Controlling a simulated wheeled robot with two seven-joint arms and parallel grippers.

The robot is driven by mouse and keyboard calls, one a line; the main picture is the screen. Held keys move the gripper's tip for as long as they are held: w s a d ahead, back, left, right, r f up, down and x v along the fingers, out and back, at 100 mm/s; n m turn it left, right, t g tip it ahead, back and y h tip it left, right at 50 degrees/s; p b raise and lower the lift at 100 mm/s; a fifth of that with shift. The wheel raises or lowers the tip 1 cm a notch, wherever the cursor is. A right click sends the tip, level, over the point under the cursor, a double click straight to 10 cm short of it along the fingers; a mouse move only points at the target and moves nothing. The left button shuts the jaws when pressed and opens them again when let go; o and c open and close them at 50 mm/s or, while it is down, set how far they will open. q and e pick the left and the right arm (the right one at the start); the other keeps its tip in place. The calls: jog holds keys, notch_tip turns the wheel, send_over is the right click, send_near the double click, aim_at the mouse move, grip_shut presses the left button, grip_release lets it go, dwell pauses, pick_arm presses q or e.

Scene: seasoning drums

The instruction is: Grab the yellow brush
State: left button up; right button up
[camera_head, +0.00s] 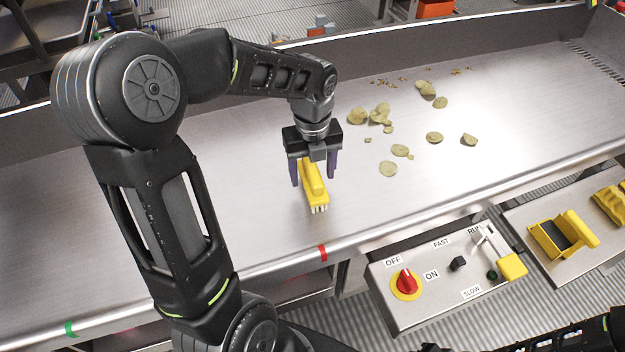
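The yellow brush (315,193) is on the metal conveyor tray, its pale bristles toward the front edge. My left gripper (313,180) is above it, pointing down, with its two dark fingers apart, one on each side of the brush's handle. The gripper's body hides the far end of the handle. I cannot tell whether the fingers touch the brush. My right gripper is not in view; only part of my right arm shows at the bottom right.
The metal tray (232,210) holds several chips (388,168) right of the brush. A control panel (425,310) with a red knob (405,281) and a yellow-handled lever (512,266) stands in front. Yellow tools (562,235) lie at the right. The tray's left part is clear.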

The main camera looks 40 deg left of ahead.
pick_arm(q)
grip_shut()
dwell(0.5)
notch_tip(320, 180, up, 10)
jog(key=shift+r+b, duration=0.1)
jog(key=shift+b, duration=0.35)
dwell(0.5)
